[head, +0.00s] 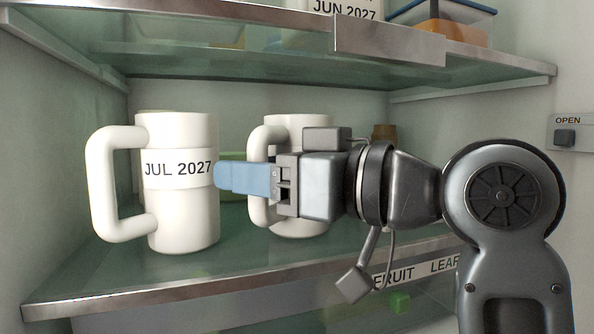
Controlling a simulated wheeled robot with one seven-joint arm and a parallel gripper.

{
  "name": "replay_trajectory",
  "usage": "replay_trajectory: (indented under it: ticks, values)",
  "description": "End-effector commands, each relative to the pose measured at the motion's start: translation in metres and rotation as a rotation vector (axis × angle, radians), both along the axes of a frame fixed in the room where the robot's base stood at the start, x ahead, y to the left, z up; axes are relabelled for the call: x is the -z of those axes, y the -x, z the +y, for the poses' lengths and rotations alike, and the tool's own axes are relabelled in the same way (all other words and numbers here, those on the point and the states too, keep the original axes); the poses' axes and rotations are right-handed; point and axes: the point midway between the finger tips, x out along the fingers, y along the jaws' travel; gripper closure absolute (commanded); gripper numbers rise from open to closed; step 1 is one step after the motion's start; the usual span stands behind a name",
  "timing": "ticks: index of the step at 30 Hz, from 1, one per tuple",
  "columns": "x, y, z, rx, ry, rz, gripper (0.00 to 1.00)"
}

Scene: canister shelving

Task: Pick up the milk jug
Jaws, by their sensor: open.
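A white jug (184,215) with a handle on its left side and a "JUL 2027" label stands upright at the left of the middle glass shelf. A second white jug (305,225) with a left-side handle stands to its right, partly hidden behind my gripper. I cannot tell from the view which one is the milk jug. My gripper (222,176) reaches in from the right, its blue fingers pointing left. The fingertips are at the right edge of the labelled jug, at label height. Whether they touch it is unclear. The jaws are open, with nothing seen held between them.
The upper shelf (240,62) runs above the jugs with a metal front edge. A green item (232,207) and a brown-topped container (384,132) are partly hidden behind. A blue-lidded box (448,22) sits above.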

Motion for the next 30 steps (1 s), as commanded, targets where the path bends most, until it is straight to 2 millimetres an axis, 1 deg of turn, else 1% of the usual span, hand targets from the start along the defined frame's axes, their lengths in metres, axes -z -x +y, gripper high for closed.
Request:
replay_trajectory:
  ticks: [3, 19, 30]
  values:
    - [0.0001, 0.0001, -0.0003, 0.0, 0.0, 0.0, 0.5]
    - [0.0001, 0.0003, -0.0006, 0.0, 0.0, 0.0, 1.0]
    - [0.0002, 0.0002, -0.0007, 0.0, 0.0, 0.0, 1.0]
